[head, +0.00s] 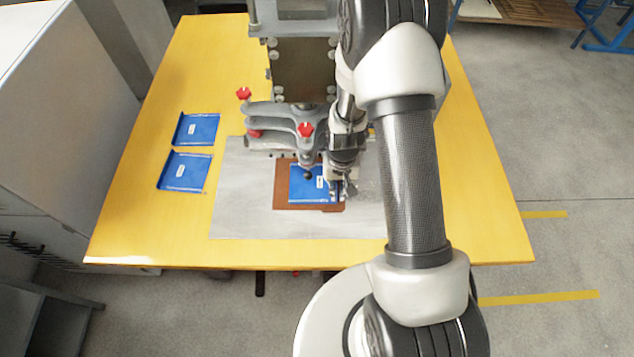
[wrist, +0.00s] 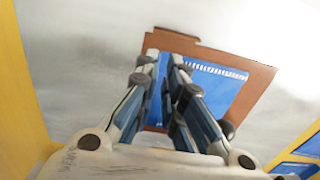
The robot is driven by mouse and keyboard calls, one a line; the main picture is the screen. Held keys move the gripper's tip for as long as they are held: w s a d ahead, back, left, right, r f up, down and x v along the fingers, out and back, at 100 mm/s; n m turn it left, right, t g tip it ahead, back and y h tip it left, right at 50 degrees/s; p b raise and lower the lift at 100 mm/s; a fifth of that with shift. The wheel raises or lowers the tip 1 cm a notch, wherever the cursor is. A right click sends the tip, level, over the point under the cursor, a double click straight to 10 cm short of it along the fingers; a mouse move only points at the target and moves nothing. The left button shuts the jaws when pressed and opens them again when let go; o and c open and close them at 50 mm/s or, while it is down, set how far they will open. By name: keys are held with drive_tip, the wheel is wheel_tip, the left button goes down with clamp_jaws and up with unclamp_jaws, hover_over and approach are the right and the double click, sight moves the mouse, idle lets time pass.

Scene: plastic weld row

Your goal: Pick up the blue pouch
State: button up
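A blue pouch (head: 307,183) with a white label lies on a brown pad (head: 283,204) under the press. In the wrist view the pouch (wrist: 222,84) lies beneath and beyond my fingers, with a white toothed strip along its far edge. My gripper (head: 341,190) points down at the right side of this pouch. In the wrist view my gripper (wrist: 163,64) has its fingertips a narrow gap apart, with blue between them. Whether the fingers touch the pouch is unclear. Two more blue pouches (head: 196,129) (head: 184,172) lie at the left of the table.
A press with red knobs (head: 306,129) stands close to the left and behind my gripper. A grey metal plate (head: 240,215) lies under the brown pad. The yellow table (head: 140,225) is clear at the front left. A white cabinet (head: 60,110) stands at the left.

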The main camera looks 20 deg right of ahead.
sight(337, 199)
wheel_tip(337, 199, down, 5)
drive_tip(key=shift+s+r+b, duration=0.1)
drive_tip(key=shift+b, duration=0.75)
drive_tip(key=shift+c, duration=0.3)
clamp_jaws()
drive_tip(key=shift+r, duration=0.15)
